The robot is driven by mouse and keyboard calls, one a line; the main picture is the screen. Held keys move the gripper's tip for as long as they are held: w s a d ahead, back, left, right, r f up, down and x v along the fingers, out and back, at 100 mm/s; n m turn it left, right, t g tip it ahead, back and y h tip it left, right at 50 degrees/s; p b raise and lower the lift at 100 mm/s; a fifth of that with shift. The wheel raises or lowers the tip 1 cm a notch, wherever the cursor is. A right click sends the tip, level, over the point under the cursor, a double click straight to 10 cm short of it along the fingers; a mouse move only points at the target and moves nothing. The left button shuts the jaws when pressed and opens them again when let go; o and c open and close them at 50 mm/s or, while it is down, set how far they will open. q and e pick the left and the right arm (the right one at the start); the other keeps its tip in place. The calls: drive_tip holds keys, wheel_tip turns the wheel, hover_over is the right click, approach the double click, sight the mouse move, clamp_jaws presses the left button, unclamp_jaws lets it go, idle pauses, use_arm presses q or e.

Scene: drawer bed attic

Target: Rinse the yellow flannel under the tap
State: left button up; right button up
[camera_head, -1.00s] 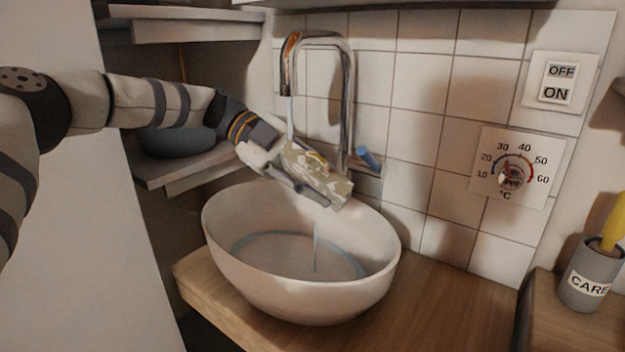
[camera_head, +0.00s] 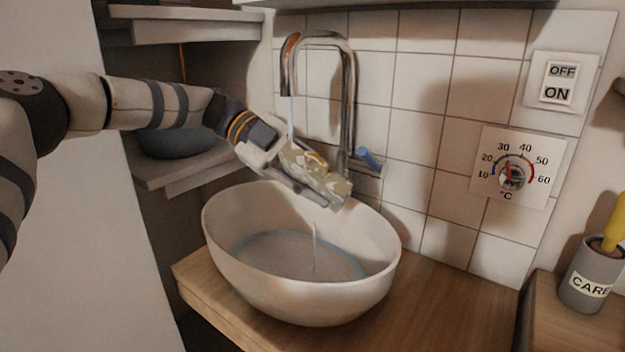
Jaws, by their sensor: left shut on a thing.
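My left gripper (camera_head: 318,186) is shut on the yellow flannel (camera_head: 322,177), a crumpled yellowish-grey cloth with pale patches. It holds the flannel above the white basin (camera_head: 226,262), tilted down to the right. The chrome tap (camera_head: 349,95) arches over from behind. A thin stream of water (camera_head: 291,118) falls from its spout onto the near end of the flannel and gripper. A thin trickle (camera_head: 314,245) drops from below the flannel into the basin, where water stands. The tap's blue lever (camera_head: 368,158) is right of the flannel. My right gripper is out of view.
A temperature dial (camera_head: 514,172) and an OFF/ON switch (camera_head: 558,83) are on the tiled wall. A grey CARE cup (camera_head: 583,270) with a yellow-handled item stands at the right. The wooden counter (camera_head: 450,305) right of the basin is clear. Shelves (camera_head: 172,168) stand at the left.

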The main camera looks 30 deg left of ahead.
use_arm(q)
drive_tip(key=shift+w+d, duration=0.25)
drive_tip(key=shift+d, duration=0.1)
drive_tip(key=shift+s+a, duration=0.35)
drive_tip(key=shift+a, duration=0.2)
drive_tip(key=shift+w+d, duration=0.1)
drive_tip(key=shift+d, duration=0.05)
drive_tip(key=shift+w+d, duration=0.25)
drive_tip(key=shift+d, duration=0.15)
drive_tip(key=shift+a, duration=0.1)
